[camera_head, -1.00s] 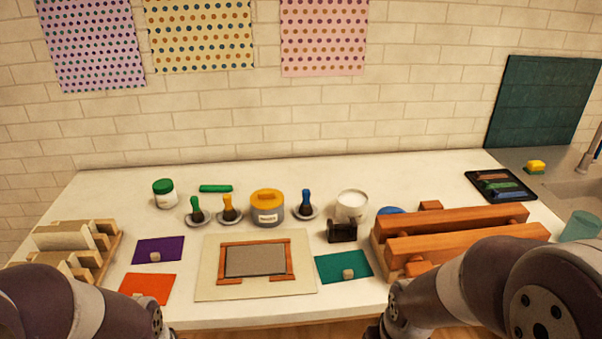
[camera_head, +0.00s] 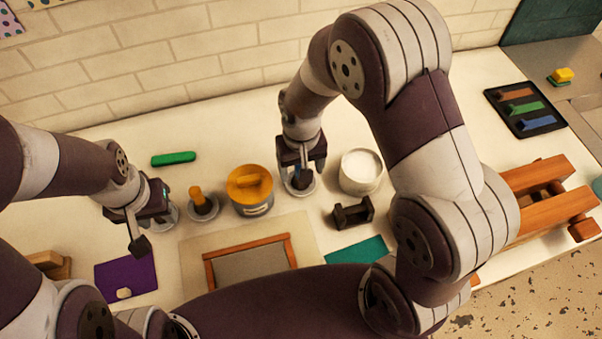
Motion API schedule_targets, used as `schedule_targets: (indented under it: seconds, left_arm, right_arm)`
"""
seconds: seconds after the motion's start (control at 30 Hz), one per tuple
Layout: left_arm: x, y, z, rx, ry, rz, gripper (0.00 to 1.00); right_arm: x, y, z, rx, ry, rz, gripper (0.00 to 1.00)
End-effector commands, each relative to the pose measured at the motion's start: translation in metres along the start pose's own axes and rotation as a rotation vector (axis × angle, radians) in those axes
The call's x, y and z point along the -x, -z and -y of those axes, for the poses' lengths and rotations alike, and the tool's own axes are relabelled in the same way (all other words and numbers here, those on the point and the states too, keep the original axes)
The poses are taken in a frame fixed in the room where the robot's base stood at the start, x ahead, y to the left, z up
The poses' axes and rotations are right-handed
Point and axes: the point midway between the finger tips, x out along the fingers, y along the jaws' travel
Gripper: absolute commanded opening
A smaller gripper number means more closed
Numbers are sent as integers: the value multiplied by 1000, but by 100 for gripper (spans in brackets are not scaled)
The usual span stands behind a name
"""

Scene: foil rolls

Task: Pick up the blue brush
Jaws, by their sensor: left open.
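The blue brush (camera_head: 303,179) stands on a small dish (camera_head: 300,190) right of the orange-lidded pot. Only its dark lower part shows; my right gripper hides the blue handle. My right gripper (camera_head: 302,168) points down directly over the brush, its fingers around the handle's place. Whether they touch or grip it cannot be seen. My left gripper (camera_head: 153,229) is open at the left, above the counter near the purple sheet. It covers the green brush's place; part of a dish (camera_head: 171,213) shows beside it.
A green bar (camera_head: 173,159) lies behind. Wooden bars (camera_head: 545,190) and a dark tray (camera_head: 524,110) are at the right.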

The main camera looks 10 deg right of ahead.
Motion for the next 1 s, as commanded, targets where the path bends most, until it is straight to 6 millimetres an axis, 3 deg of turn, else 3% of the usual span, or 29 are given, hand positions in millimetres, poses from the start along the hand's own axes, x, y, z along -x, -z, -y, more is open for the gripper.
schedule_targets:
  seconds: [0.27, 0.5, 0.53, 0.7, 1.0]
  left_arm:
    - [12, 2, 0, 0, 0, -1, 43]
    - [11, 2, 0, 0, 0, 0, 43]
    - [11, 2, 0, 0, 0, 0, 43]
    - [11, 2, 0, 0, 0, 0, 43]
    - [11, 2, 0, 0, 0, 0, 43]
  right_arm:
    - [-46, 2, -2, 0, -1, 3, 74]
    - [-52, 2, -2, 0, 0, 0, 74]
    - [-52, 2, -2, 0, 0, 0, 71]
    - [-51, 2, -2, 0, 0, 0, 18]
    - [-50, 2, -2, 0, 0, 1, 17]
